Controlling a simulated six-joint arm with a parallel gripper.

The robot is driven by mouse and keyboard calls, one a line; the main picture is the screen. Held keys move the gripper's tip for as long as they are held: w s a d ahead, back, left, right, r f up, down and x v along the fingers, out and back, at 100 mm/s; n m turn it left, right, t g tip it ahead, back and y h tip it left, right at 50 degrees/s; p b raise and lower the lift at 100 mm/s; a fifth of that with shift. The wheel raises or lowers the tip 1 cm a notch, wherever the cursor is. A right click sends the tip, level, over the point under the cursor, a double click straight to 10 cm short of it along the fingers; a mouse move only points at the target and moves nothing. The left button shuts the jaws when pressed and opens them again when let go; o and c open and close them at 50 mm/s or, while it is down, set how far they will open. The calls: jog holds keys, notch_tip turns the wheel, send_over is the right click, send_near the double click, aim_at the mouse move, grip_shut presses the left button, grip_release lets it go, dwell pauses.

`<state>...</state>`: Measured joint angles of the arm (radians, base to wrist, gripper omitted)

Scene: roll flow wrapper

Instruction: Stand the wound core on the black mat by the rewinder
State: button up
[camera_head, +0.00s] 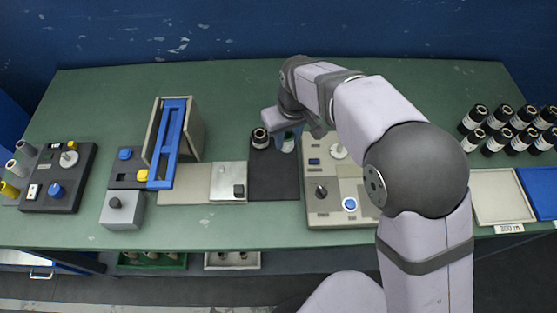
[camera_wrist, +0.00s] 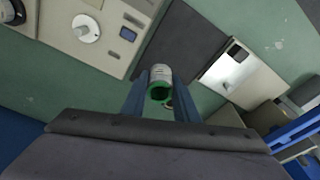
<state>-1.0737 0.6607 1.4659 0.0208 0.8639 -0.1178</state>
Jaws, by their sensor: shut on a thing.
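My gripper (camera_wrist: 160,92) is shut on the wound core (camera_wrist: 160,76), a small pale cylinder with a green ring around a dark hole at its near end. In the head view the core (camera_head: 287,146) shows partly below my gripper, at the far right part of the black mat. The black mat (camera_head: 274,184) lies left of the beige machine with the white hub; it also shows in the wrist view (camera_wrist: 184,42), beyond the core. I cannot tell whether the core touches the mat.
A dark roll (camera_head: 260,139) with a pale label stands at the mat's far left, close to the core. The beige machine (camera_head: 318,212) borders the mat on the right, a silver plate (camera_head: 226,177) on the left. Several dark rolls (camera_head: 496,139) stand at the far right.

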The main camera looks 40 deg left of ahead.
aim_at(291, 140)
jog(key=shift+f+p, duration=1.25)
jog(key=shift+f, duration=3.35)
jog(key=shift+f, duration=0.15)
jog(key=o, duration=1.1)
jog(key=r+b, duration=0.1)
jog(key=r, duration=0.3)
jog(key=d+r, duration=0.1)
jog(key=r, duration=0.3)
jog(key=r+b, duration=0.1)
jog(key=r, duration=0.3)
jog(key=shift+s+d+r+b, duration=0.1)
jog(key=shift+s+d+b, duration=0.2)
jog(key=shift+s+d, duration=0.05)
